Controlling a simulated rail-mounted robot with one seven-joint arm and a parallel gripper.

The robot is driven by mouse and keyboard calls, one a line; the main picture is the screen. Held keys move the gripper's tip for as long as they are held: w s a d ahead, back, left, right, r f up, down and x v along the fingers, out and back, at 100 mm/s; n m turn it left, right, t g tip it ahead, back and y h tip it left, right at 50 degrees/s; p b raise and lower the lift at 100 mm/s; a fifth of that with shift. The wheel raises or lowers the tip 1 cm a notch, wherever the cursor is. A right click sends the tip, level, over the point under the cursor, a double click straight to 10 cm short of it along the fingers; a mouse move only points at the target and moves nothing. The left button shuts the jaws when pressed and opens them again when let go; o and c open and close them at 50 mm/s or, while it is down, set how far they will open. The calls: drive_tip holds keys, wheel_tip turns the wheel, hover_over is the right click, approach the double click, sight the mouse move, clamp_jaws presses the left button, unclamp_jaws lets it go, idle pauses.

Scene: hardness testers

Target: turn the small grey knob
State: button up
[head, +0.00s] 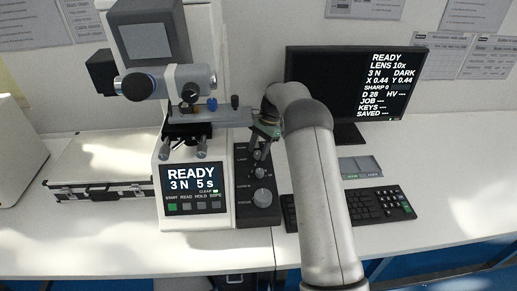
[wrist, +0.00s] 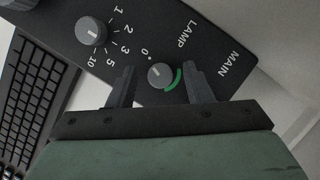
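The small grey knob (wrist: 160,76) sits on a black control panel (wrist: 207,50), beside the LAMP label, with a "0" mark and a green arc at its edge. A short white line marks its face. My gripper (wrist: 159,69) is open, with one dark finger on each side of the knob. Gaps show between the fingers and the knob in the wrist view; whether the fingertips reach down to its height I cannot tell. In the head view my gripper (head: 258,142) is over the upper part of the panel and mostly hides the small knob.
A larger grey knob (wrist: 91,31) with numbers 1 to 10 is close to the left finger. The tester (head: 195,245), its screen reading READY, stands left of the panel. A keyboard (head: 385,205) and monitor (head: 345,85) are to the right, a case (head: 100,165) to the left.

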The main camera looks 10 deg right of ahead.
drive_tip(key=p+v, duration=0.2)
drive_tip(key=v, duration=1.5)
drive_tip(key=shift+r, duration=0.15)
drive_tip(key=shift+w+d, duration=0.1)
drive_tip(key=shift+d, duration=0.05)
